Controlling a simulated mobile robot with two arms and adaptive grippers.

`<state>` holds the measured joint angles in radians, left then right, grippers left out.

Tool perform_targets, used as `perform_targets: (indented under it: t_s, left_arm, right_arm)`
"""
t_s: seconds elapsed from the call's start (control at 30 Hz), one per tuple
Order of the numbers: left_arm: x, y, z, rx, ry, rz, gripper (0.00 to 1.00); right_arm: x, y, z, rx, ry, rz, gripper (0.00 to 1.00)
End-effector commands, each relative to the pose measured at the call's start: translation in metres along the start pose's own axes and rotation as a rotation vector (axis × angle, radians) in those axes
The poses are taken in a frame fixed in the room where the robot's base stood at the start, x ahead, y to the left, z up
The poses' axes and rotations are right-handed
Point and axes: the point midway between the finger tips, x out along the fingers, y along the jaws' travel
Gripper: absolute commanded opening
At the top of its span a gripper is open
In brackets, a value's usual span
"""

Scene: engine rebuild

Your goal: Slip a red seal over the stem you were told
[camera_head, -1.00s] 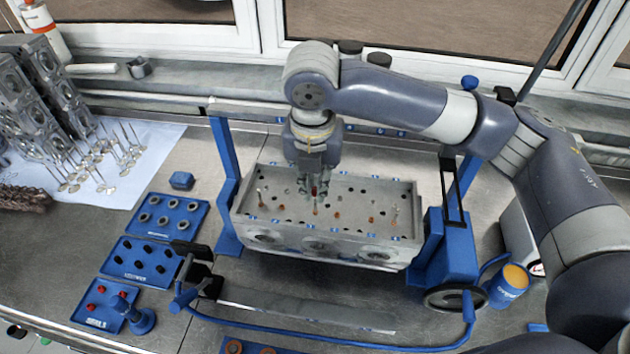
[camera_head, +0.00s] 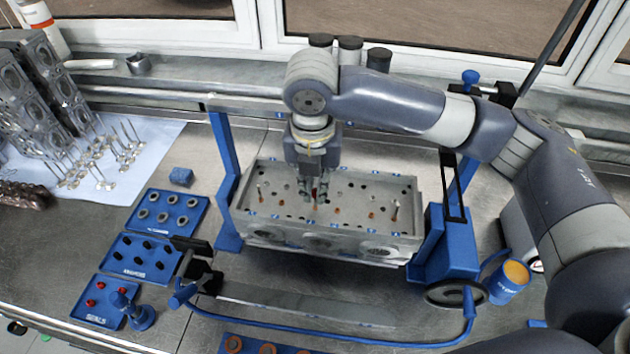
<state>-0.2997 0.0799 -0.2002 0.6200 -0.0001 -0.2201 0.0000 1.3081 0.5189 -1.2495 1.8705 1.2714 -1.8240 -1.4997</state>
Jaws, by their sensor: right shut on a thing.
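My right gripper (camera_head: 313,196) points straight down over the middle of the grey cylinder head (camera_head: 345,182). It is shut on a small red seal (camera_head: 314,191), which shows as a speck of red between the fingertips. Several thin stems stand up from the head, among them one at the left (camera_head: 260,192) and one at the right (camera_head: 396,210). Whether the held seal touches a stem is too small to tell. More red seals (camera_head: 100,285) lie in the blue seals tray (camera_head: 88,312) at the lower left. My left gripper is not in view.
The head sits in a blue stand (camera_head: 440,245) with a handwheel. Blue trays of grey parts (camera_head: 150,228) and black parts (camera_head: 120,272) lie to the left. An orange-topped can (camera_head: 512,275) stands at the right.

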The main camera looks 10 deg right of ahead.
Motion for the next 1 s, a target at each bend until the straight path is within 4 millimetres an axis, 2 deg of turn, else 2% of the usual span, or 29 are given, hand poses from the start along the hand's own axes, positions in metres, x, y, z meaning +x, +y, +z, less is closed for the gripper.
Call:
perform_targets:
  t_s: [0.47,0.5,0.6,1.0]
  left_arm:
    - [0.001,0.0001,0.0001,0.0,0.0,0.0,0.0]
    - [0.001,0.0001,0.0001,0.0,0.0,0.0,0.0]
    - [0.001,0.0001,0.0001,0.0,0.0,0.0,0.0]
    - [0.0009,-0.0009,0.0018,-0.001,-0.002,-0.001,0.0]
  right_arm:
    - [0.0046,0.0,-0.0004,0.0,-0.001,0.0,0.03]
    - [0.0046,0.0,-0.0004,0.0,-0.001,0.0,0.14]
    - [0.0045,0.0,-0.0005,0.0,-0.001,0.0,0.33]
    - [-0.0009,0.0003,-0.0003,0.0,-0.001,0.001,0.33]
